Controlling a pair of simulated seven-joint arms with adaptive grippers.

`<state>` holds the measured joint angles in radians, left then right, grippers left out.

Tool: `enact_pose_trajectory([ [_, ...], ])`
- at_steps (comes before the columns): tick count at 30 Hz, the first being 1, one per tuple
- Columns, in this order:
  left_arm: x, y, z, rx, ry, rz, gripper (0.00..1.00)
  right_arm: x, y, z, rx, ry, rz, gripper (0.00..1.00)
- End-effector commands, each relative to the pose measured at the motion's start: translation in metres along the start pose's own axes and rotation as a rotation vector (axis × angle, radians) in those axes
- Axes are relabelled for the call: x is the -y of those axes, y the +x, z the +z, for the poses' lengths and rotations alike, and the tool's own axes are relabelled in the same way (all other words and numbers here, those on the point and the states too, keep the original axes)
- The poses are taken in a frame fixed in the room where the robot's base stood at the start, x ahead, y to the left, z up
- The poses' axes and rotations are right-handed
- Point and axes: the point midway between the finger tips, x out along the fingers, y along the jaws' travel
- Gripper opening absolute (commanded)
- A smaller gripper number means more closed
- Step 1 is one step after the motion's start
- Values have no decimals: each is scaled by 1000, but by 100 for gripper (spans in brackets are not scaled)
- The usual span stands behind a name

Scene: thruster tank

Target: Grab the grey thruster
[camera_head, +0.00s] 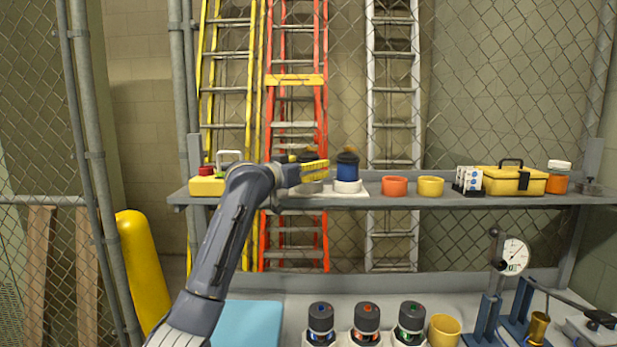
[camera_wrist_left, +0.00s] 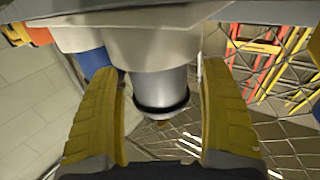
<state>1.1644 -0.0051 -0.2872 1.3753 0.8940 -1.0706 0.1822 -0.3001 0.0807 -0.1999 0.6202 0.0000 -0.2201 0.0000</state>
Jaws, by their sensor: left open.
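The grey thruster (camera_wrist_left: 160,88), a grey cylinder with a black ring, stands in a pale holder (camera_wrist_left: 145,42) on the shelf. In the head view my gripper mostly hides it; part of its dark top (camera_head: 311,156) shows. My left gripper (camera_head: 314,171) has yellow fingers and reaches in at shelf height. In the left wrist view its fingers are apart, one on each side of the grey thruster, with visible gaps. A blue thruster (camera_head: 348,172) with a dark cap stands just to the right in a white holder. My right gripper is not in view.
Orange (camera_head: 395,186) and yellow (camera_head: 430,187) cups, a small box and a yellow toolbox (camera_head: 512,181) stand along the shelf (camera_head: 460,202). Three dark-capped thrusters (camera_head: 366,320), a yellow cup (camera_head: 444,330) and a dial gauge (camera_head: 514,256) stand on the bench below. Chain-link fence and ladders are behind.

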Motion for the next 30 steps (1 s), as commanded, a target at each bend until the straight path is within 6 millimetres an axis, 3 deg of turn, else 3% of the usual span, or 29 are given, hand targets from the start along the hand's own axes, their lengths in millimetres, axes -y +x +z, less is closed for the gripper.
enact_pose_trajectory([
  [11, 0, 5, 0, -1, 0, 0, 79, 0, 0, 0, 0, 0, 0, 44],
  [27, 0, 5, 0, 0, 0, 0, 17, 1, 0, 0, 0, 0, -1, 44],
  [30, 0, 4, -1, -2, 0, 0, 16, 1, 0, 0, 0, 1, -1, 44],
])
